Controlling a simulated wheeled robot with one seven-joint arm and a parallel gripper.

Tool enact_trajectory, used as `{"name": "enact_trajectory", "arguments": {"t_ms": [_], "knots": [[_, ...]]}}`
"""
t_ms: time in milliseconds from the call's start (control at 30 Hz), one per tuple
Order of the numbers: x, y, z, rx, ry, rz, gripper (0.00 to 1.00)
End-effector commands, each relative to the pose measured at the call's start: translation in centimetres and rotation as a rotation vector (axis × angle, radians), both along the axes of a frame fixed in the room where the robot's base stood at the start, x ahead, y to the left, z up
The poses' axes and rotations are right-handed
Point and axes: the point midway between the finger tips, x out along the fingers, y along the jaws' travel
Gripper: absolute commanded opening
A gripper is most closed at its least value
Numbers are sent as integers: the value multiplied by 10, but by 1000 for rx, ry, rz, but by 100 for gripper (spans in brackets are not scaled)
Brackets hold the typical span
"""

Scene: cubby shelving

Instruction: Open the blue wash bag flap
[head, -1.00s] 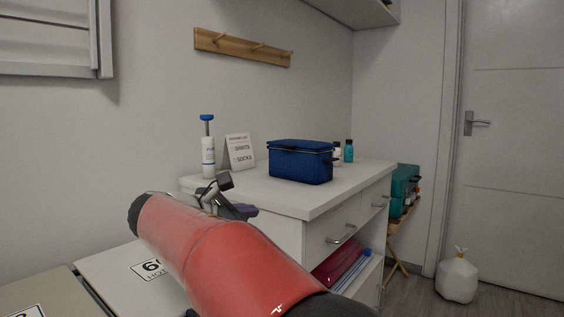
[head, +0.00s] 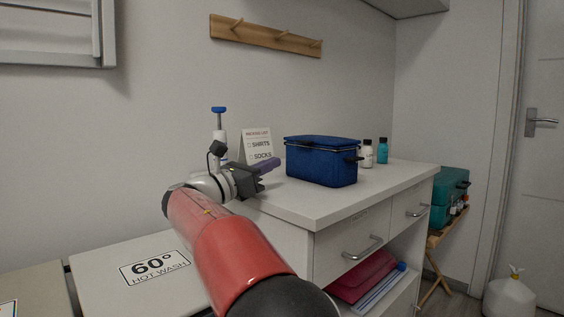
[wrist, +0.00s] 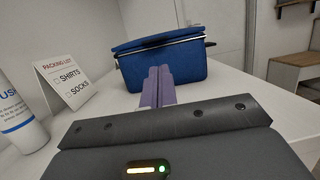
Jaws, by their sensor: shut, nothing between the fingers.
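The blue wash bag (head: 322,165) stands upright on the white counter, its flap lying closed across the top. My gripper (head: 272,163) is shut and empty, just left of the bag above the counter. In the wrist view its purple fingers (wrist: 158,84) are together and overlap the bag's lower front. I cannot tell whether they touch it.
A packing list card (head: 256,146) and a white pump bottle (head: 220,135) stand behind my gripper. Two small bottles (head: 375,152) stand right of the bag. The counter top (head: 318,206) in front of the bag is clear. A wooden peg rail (head: 265,37) is on the wall above.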

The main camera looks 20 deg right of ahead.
Motion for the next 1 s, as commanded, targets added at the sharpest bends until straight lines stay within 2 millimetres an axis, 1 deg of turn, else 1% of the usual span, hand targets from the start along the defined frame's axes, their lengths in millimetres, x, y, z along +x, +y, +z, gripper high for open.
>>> {"name": "enact_trajectory", "arguments": {"t_ms": [33, 200, 300, 433, 600, 1000], "knots": [[1, -9, 2, 0, -1, -5, 0], [10, -40, 10, 0, 0, -5, 0], [14, -55, 14, 1, -2, -4, 0], [19, -70, 18, 1, -1, -3, 0], [22, -79, 20, 1, 0, 0, 0], [22, -80, 21, 1, 0, -1, 0]]}}
